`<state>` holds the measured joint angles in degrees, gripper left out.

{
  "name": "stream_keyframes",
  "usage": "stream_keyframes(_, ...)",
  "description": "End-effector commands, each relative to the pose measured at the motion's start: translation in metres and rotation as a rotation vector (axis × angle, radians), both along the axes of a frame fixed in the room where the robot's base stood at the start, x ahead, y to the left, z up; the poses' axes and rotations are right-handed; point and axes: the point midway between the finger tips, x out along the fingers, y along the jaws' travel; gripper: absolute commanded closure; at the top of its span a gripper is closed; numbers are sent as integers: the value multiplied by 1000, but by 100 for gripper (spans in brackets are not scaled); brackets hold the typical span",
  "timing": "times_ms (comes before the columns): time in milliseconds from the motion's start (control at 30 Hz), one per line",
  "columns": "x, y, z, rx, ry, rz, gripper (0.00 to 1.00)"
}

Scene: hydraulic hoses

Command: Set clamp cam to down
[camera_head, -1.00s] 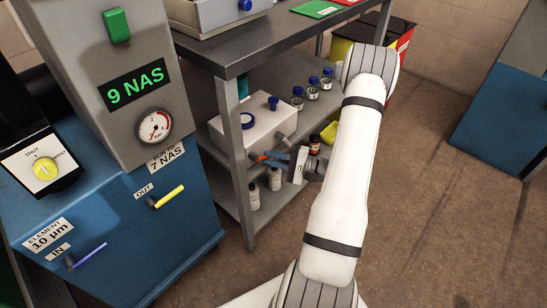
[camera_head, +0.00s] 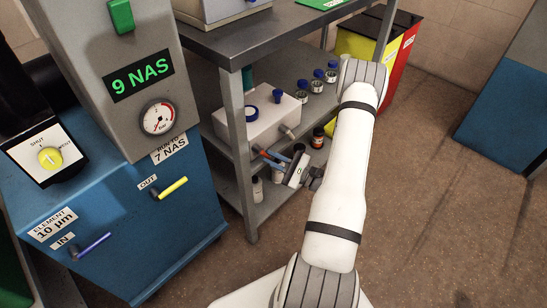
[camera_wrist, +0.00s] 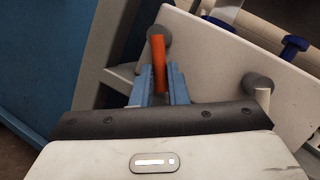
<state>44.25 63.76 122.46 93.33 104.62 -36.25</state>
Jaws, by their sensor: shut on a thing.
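The clamp cam appears to be an orange lever (camera_wrist: 158,66) at a round grey fitting (camera_wrist: 158,37) on the front of a white tank (camera_wrist: 205,50). In the wrist view the lever runs from the fitting down between the blue fingers of my gripper (camera_wrist: 159,85), which is shut on it. In the head view my gripper (camera_head: 273,158) reaches the tank (camera_head: 262,128) from the right, and only a small part of the orange lever (camera_head: 262,153) shows. The fingers hide the lever's lower end.
The tank stands on a shelf under a grey bench (camera_head: 290,38). A shelf post (camera_head: 240,150) is close left of my gripper. A second grey stub (camera_head: 287,131) and several small jars are nearby. A blue cabinet (camera_head: 150,235) stands left. Floor at right is clear.

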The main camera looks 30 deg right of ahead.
Motion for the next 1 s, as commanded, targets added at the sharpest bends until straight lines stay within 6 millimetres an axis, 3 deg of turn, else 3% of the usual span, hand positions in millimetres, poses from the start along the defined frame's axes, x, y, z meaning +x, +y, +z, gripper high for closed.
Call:
stream_keyframes(367, 0, 0, -1, 7, 4, -2, 100)
stream_keyframes(400, 0, 0, -1, 7, 4, -2, 86)
stream_keyframes(667, 0, 0, -1, 6, 3, -1, 65)
stream_keyframes(1000, -5, -5, -2, 5, 3, -4, 65)
